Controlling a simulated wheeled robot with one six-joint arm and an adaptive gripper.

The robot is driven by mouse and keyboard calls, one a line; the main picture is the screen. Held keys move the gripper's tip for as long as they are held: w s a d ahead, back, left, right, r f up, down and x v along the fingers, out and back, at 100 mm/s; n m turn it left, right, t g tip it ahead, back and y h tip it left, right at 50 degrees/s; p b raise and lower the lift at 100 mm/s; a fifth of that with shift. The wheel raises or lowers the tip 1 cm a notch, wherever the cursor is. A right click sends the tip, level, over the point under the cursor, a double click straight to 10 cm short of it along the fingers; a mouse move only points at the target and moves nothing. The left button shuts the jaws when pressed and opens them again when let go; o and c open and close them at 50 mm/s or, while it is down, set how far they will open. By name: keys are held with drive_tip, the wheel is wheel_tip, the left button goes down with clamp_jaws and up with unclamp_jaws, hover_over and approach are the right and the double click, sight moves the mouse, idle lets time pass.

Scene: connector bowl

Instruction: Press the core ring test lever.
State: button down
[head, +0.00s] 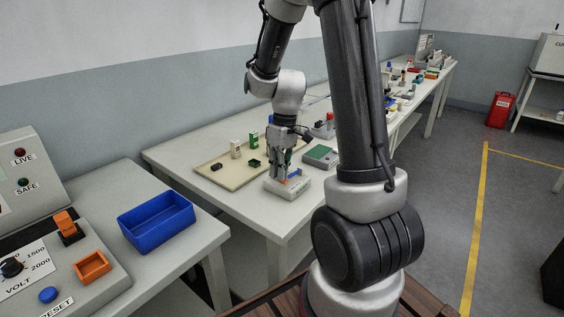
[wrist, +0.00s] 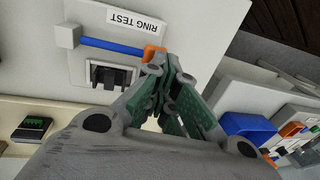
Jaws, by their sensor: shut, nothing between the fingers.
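The ring test unit (wrist: 50,40) is a light grey box labelled RING TEST in the wrist view. Its lever (wrist: 108,44) is a blue bar with an orange tip (wrist: 153,53), running from a grey pivot block. A dark socket sits beside the lever. My gripper (wrist: 162,58) is shut and empty, its fingertips at the orange tip, seemingly touching it; I cannot tell if they press. In the head view the unit (head: 287,191) stands near the bench's front edge, with my gripper (head: 277,182) above it, pointing down and partly hiding it.
A beige tray (head: 207,172) with small connector blocks lies left of the unit. A green-topped grey box (head: 320,155) stands close on its right. A blue bin (head: 157,222) and a control panel (head: 45,250) are on the nearer left table.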

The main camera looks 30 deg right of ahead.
drive_tip(key=shift+r, duration=0.9)
drive_tip(key=shift+w+r, duration=0.1)
drive_tip(key=shift+r, duration=0.3)
wheel_tip(320, 180, up, 13)
drive_tip(key=d, duration=0.1)
drive_tip(key=shift+w, duration=0.15)
drive_tip(key=shift+d, duration=0.1)
idle(0.4)
